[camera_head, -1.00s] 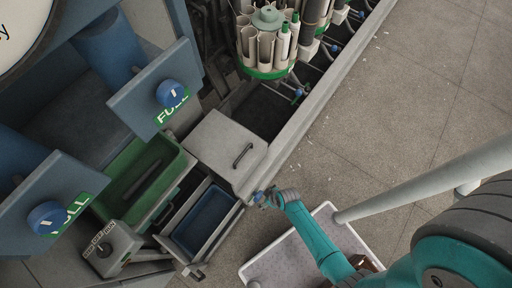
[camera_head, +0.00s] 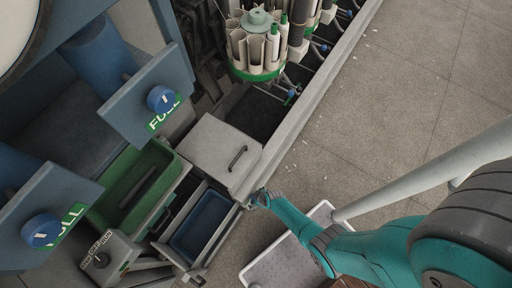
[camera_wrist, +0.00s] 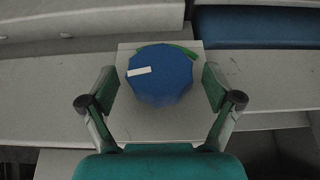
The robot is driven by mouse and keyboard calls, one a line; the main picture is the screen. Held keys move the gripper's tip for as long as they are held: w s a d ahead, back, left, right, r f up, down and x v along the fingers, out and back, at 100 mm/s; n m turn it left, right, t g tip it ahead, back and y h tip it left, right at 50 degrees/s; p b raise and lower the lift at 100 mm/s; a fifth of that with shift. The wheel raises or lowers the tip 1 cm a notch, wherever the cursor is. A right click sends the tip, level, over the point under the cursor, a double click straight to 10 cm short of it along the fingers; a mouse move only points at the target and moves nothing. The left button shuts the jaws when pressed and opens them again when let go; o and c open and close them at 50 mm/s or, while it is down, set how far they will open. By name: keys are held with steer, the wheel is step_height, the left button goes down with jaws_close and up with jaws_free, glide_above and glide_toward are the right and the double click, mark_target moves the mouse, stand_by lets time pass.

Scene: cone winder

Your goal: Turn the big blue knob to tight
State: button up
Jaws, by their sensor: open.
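The big blue knob (camera_wrist: 158,75) shows in the wrist view, round with a white pointer mark lying nearly level towards its left. It sits on a light grey plate (camera_wrist: 126,118), with a green mark partly hidden behind its upper right edge. My gripper (camera_wrist: 159,80) is open, with one finger on each side of the knob and a visible gap on both sides. In the head view my gripper (camera_head: 259,198) is small, at the front corner of the machine, and largely hides the knob there. No tight label is readable.
Two other blue knobs (camera_head: 160,99) (camera_head: 42,230) sit on panels marked FULL at the left. A grey lidded box (camera_head: 216,150), a green bin (camera_head: 128,190) and a blue drawer (camera_head: 201,222) stand nearby. A white perforated tray (camera_head: 285,262) lies below my arm. Floor at the right is open.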

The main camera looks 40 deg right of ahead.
steer(key=shift+f, duration=0.2)
steer(key=c, duration=1.1)
steer(key=shift+w+d+m+g+y, duration=0.1)
steer(key=shift+m+g+y, duration=0.1)
steer(key=shift+y, duration=0.35)
steer(key=shift+d+m+g+y, duration=0.1)
steer(key=shift+g+y, duration=0.1)
steer(key=shift+y, duration=0.35)
steer(key=shift+a+f+y, duration=0.1)
steer(key=shift+f+y, duration=0.1)
steer(key=shift+y, duration=0.4)
